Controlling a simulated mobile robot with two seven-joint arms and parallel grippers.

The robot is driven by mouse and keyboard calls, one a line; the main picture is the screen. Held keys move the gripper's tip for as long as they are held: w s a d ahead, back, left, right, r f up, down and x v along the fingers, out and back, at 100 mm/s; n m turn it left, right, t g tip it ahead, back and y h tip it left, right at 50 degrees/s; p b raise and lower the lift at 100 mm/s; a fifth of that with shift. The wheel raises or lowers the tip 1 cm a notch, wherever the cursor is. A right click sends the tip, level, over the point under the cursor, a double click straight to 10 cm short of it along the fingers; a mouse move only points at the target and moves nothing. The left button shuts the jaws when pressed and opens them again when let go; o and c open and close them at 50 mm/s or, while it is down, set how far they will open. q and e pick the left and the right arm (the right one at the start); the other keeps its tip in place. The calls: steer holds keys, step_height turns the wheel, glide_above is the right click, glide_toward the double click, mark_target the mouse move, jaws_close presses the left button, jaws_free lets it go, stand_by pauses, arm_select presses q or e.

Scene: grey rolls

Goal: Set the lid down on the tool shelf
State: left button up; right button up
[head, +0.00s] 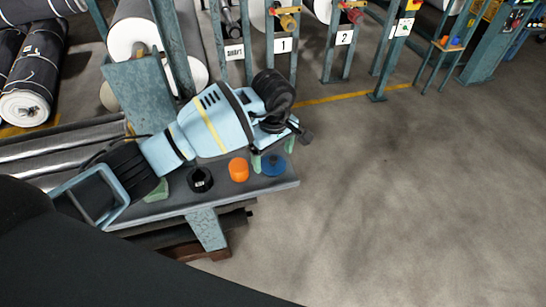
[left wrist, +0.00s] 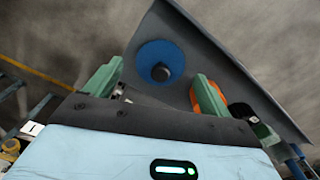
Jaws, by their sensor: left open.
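The lid, a round blue disc with a black knob (head: 273,164), lies flat on the grey tool shelf (head: 235,192) near its right end. In the left wrist view the lid (left wrist: 146,51) lies just beyond my fingertips, with bare shelf (left wrist: 215,52) around it. My left gripper (head: 272,156) is over the lid, its green fingers pointing down. In the left wrist view the gripper (left wrist: 160,68) is open, its fingers apart on either side of the knob and not closed on it. My right gripper is not in view.
An orange cap (head: 238,169) stands just left of the lid, and a black ring-like piece (head: 200,179) stands further left on the shelf. Racks with numbered signs (head: 282,45) and large rolls (head: 35,75) stand behind. The floor on the right is clear.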

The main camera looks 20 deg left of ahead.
mark_target(273, 158)
arm_select(q)
step_height(273, 158, up, 10)
steer(key=shift+r, duration=0.2)
stand_by(0.4)
steer(key=s+d+f+n+h, duration=0.3)
steer(key=s+d+n+h, duration=0.45)
steer(key=d+h, duration=0.2)
steer(key=s+d+f+n+h, duration=0.2)
steer(key=s+d+n+h, duration=0.5)
steer(key=s+d+h, duration=0.25)
steer(key=s+a+f+n+t+y, duration=0.1)
steer(key=a+f+n+t+y, duration=0.55)
steer(key=n, duration=0.95)
steer(key=s+a+f+n+t+y, duration=0.1)
steer(key=a+f+n+t+y, duration=0.5)
steer(key=n, duration=0.9)
steer(key=s+a+f+n+g+y, duration=0.1)
steer(key=s+a+f+n, duration=0.2)
steer(key=s, duration=0.4)
steer(key=s+a+f+n+g+y, duration=0.2)
steer(key=s+a+f+n, duration=0.2)
steer(key=s+f+n, duration=0.2)
steer(key=s+a+f+n+g+y, duration=0.1)
steer(key=s+a+f+n, duration=0.3)
steer(key=s, duration=0.5)
steer(key=shift+a+f+g, duration=0.25)
steer(key=shift+f+g, duration=0.3)
steer(key=shift+f, duration=0.15)
